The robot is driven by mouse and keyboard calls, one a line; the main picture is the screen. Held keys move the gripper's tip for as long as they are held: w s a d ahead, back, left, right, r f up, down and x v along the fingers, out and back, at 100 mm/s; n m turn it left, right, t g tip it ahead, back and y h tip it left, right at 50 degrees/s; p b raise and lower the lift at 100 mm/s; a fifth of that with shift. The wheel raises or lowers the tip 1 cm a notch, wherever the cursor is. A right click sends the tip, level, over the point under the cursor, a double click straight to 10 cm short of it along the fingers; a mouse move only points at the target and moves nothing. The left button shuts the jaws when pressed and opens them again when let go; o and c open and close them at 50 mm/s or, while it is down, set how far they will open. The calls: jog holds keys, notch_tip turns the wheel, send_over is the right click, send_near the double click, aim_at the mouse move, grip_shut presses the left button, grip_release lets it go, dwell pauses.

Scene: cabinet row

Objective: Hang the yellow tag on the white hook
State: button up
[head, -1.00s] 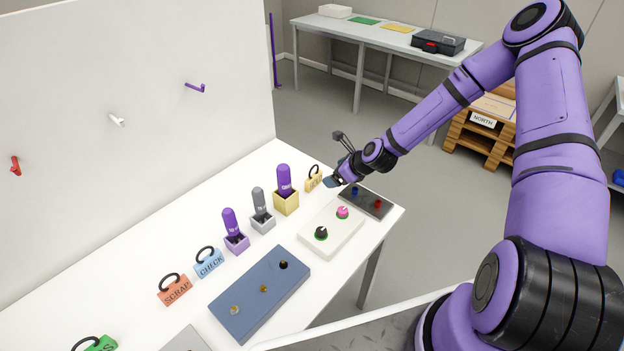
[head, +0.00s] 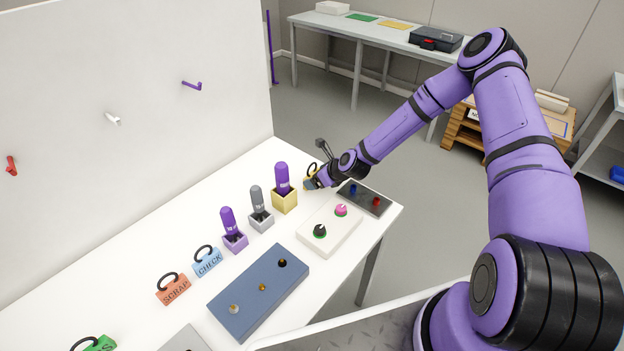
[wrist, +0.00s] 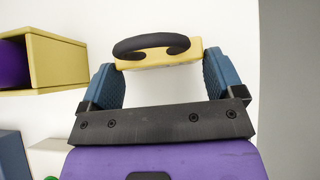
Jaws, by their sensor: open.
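The yellow tag (head: 308,178) with its black loop handle stands on the white table, just right of the yellow box, partly hidden by my gripper. In the wrist view the yellow tag (wrist: 160,58) lies between the tips of my gripper (wrist: 163,80). The two blue fingers are spread, one on each side of it; whether they touch it I cannot tell. My gripper (head: 312,183) is low over the table in the head view. The white hook (head: 113,118) is on the upright white panel, between a red hook and a purple hook. It holds nothing.
A yellow box (head: 284,201) with a purple-handled item is close left of my gripper. A white block with knobs (head: 329,228) and a dark panel with buttons (head: 364,198) lie to the right. Blue CHECK (head: 207,262) and orange SCRAP (head: 172,289) tags stand further left.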

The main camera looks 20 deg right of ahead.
jog(key=shift+x, duration=0.9)
jog(key=shift+c, duration=1.4)
notch_tip(320, 180, up, 10)
jog(key=shift+r, duration=0.1)
